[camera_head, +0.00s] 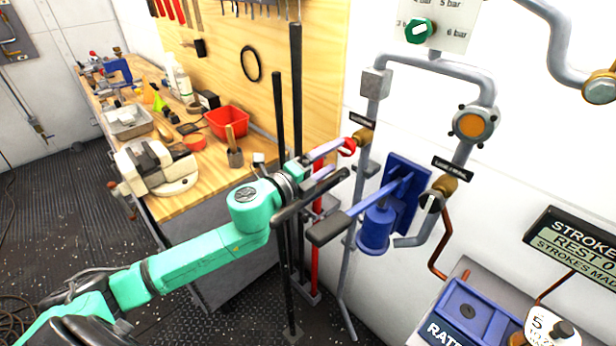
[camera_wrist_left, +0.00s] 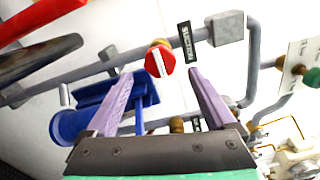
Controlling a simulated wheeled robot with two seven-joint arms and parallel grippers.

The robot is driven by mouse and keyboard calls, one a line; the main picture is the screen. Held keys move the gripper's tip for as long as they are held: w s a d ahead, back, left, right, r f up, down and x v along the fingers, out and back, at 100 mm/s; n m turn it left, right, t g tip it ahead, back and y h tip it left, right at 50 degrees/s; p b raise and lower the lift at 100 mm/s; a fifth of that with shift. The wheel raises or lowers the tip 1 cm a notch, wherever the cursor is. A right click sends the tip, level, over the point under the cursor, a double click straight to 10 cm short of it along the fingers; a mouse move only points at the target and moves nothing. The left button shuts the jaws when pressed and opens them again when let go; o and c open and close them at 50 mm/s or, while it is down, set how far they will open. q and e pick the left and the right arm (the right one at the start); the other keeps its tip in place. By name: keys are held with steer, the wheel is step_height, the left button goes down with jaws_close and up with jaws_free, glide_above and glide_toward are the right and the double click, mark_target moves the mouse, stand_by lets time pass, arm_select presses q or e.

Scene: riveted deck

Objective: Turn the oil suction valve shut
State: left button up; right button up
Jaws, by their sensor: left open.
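The suction valve has a red handle (camera_head: 347,147) on a brass body (camera_head: 364,136), on a grey pipe by the wall. A black label reading SUCTION (camera_wrist_left: 187,41) is beside it in the left wrist view. There the red handle (camera_wrist_left: 160,62) shows a pale bar across its face. My left gripper (camera_head: 341,158) is open and empty, close to the handle. In the left wrist view the handle appears between the two fingertips (camera_wrist_left: 162,76), slightly beyond them. I cannot tell whether a finger touches it. My right gripper is not in view.
A blue hand pump (camera_head: 375,230) with a black-gripped lever (camera_head: 328,229) is just below my left gripper. A second brass fitting (camera_head: 444,184) is to the right. Tall black bars (camera_head: 296,90) stand beside the wrist. A cluttered workbench (camera_head: 215,170) fills the left.

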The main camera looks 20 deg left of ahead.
arm_select(q)
steer(key=b+v, duration=0.2)
steer(key=v, duration=0.6)
steer(key=shift+s+f, duration=0.1)
